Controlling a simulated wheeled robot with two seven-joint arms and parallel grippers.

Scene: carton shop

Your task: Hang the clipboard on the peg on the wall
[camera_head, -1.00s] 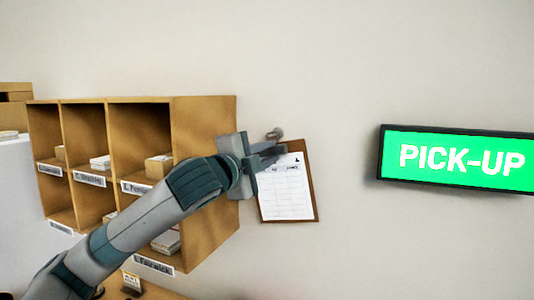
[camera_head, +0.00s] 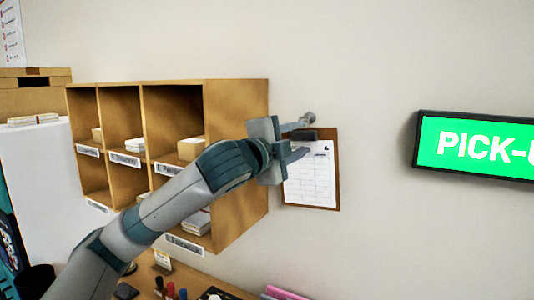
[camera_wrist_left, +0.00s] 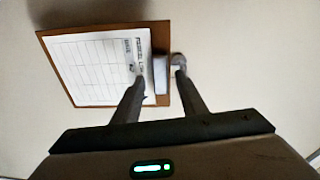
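The brown clipboard (camera_head: 335,170) with a white printed sheet is upright and flat against the wall, right of the wooden shelf. It also shows in the left wrist view (camera_wrist_left: 105,29). The grey peg (camera_head: 308,118) is at its top edge; the wrist view shows the peg's round end (camera_wrist_left: 180,61) beside the metal clip (camera_wrist_left: 160,73). How peg and board join is hidden. My left gripper (camera_head: 301,140) is at the clipboard's top. Its fingers are spread, one on each side of the clip (camera_wrist_left: 160,84), with gaps visible. My right gripper is not in view.
The wooden pigeonhole shelf (camera_head: 235,120) is close behind and left of my left gripper. A lit green PICK-UP sign (camera_head: 475,145) is on the wall to the right. Bare wall lies between clipboard and sign. Pens (camera_head: 170,290) and small items are on the desk below.

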